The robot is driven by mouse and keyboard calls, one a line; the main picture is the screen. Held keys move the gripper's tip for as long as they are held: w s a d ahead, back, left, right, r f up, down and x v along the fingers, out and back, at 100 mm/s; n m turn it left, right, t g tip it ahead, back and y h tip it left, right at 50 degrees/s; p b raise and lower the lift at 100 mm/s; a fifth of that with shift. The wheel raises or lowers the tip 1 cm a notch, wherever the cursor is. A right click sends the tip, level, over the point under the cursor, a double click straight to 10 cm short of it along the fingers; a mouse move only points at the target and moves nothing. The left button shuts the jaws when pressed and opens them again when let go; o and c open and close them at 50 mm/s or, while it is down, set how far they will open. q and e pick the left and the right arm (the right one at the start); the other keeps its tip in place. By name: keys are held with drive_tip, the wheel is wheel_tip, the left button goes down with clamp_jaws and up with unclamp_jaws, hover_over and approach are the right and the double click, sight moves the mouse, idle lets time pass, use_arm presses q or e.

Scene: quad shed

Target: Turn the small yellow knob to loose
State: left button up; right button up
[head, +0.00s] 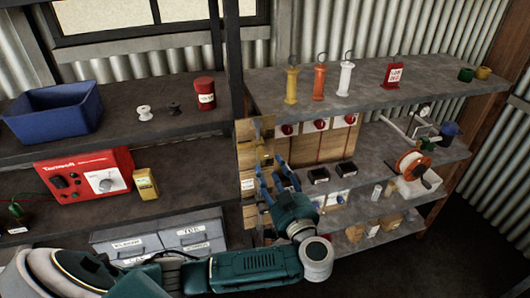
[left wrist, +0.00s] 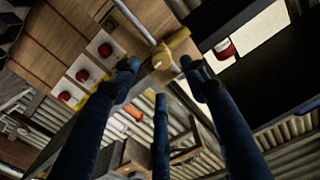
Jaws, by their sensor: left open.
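The small yellow knob (left wrist: 162,57) shows in the left wrist view, with a yellow lever-like part (left wrist: 178,38) beside it and a thin grey rod running up to it. It is on the wooden board (head: 246,160), near the post; in the head view it is too small to make out surely. My left gripper (head: 272,172) is open, with its blue fingers pointing up toward the board. In the left wrist view the knob lies beyond and between the two upper fingertips, and no grip on it shows. Which way the knob is turned cannot be told. My right gripper is out of view.
Red knobs on white plates (head: 321,124) are in a row right of the board's post side. Above is a shelf (head: 420,88) with coloured handles and a red tag. A red charger (head: 85,178) and blue bin (head: 52,112) stand at left.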

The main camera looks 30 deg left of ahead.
sight(264, 156)
use_arm(q)
drive_tip(key=p+x, duration=0.1)
drive_tip(key=x, duration=0.5)
drive_tip(key=shift+s+a+r+p, duration=0.1)
drive_tip(key=shift+s+r+p, duration=0.05)
drive_tip(key=shift+p, duration=0.15)
drive_tip(key=shift+w+a, duration=0.3)
drive_tip(key=shift+w, duration=0.05)
clamp_jaws()
